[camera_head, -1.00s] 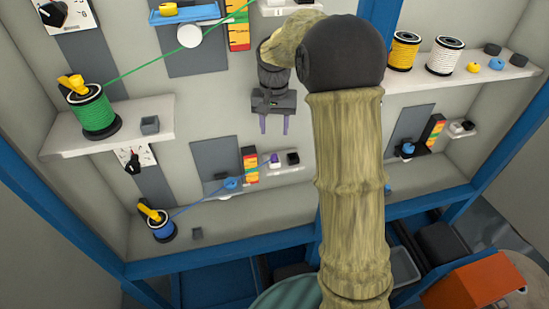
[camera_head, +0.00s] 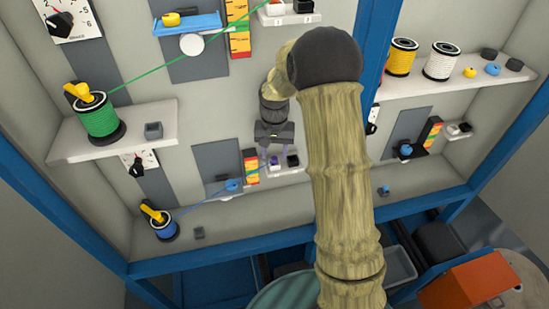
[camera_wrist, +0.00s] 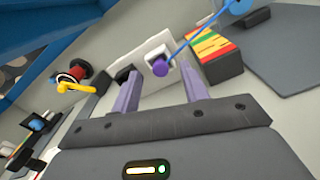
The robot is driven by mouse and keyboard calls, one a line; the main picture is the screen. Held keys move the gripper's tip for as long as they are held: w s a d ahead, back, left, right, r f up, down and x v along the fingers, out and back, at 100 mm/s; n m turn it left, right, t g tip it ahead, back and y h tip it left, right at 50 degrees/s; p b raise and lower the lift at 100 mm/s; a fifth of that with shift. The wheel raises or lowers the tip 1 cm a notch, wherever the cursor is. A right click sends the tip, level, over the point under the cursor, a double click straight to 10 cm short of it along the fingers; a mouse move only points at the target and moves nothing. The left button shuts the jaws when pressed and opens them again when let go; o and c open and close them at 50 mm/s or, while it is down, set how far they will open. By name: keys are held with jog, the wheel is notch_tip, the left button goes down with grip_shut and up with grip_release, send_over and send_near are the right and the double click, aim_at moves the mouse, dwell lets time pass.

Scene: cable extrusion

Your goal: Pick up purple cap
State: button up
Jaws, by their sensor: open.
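The purple cap (camera_wrist: 160,68) sits on a small white block (camera_wrist: 152,48) on the panel, with a blue cable running up to it. In the wrist view it lies ahead of my gripper (camera_wrist: 162,90), between the lines of the two purple fingers. The fingers are open with nothing between them, and the cap appears just beyond their tips. In the head view my gripper (camera_head: 275,153) points down at the cap area. There the purple cap (camera_head: 275,160) shows small between the fingers, partly hard to make out.
A red, yellow and green striped block (camera_wrist: 213,55) stands right of the cap, and a black cap (camera_wrist: 124,72) left of it. A red spool with a yellow handle (camera_wrist: 72,80) is farther left. In the head view, a green spool (camera_head: 98,117) and blue spool (camera_head: 163,228) sit on shelves.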

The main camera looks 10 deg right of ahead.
jog(key=shift+f, duration=0.85)
grip_shut()
